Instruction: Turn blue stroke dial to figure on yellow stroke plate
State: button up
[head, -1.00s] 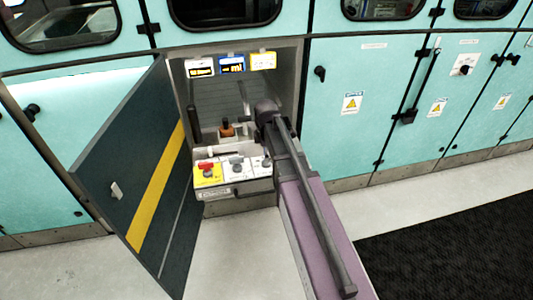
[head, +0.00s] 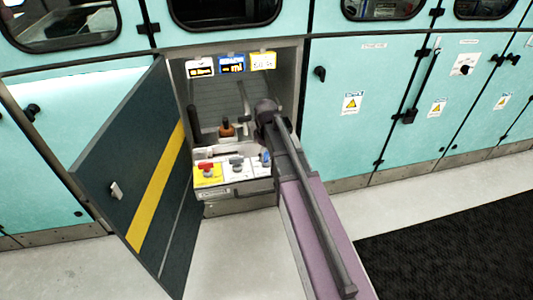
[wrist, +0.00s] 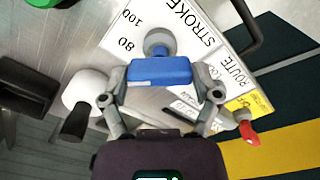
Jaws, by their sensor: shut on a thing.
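The blue stroke dial (wrist: 160,71) sits on a white plate (wrist: 118,45) marked STROKE, with 80 and 100 readable in the wrist view. My gripper (wrist: 161,84) is shut on the dial, one finger at each side. The dial's pointing direction is unclear. In the head view the blue dial (head: 266,157) is at the right end of the control panel, partly behind my arm. The yellow plate (head: 263,61) hangs at the upper right of the open compartment; its figure is too blurred to read.
A red dial (head: 206,167) on yellow and a grey dial (head: 236,162) stand left of the blue one. An orange-brown knob (head: 227,129) is behind them. The open dark door (head: 135,185) bounds the left. White and blue plates (head: 231,64) hang beside the yellow one.

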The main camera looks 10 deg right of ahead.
aim_at(266, 153)
dwell(0.4)
jog(key=o, duration=1)
jog(key=shift+c, duration=0.2)
jog(key=shift+n, duration=0.3)
jog(key=n, duration=0.7)
jog(key=shift+r+n+p, duration=0.3)
jog(key=shift+r+p, duration=0.05)
notch_tip(266, 153, up, 13)
jog(key=p, duration=1.3)
jog(key=s+r+m+p, duration=0.1)
jog(key=s+m, duration=0.7)
jog(key=s+r+m+p, duration=0.2)
jog(key=s+m, duration=0.6)
jog(key=m, duration=0.1)
jog(key=shift+r, duration=0.25)
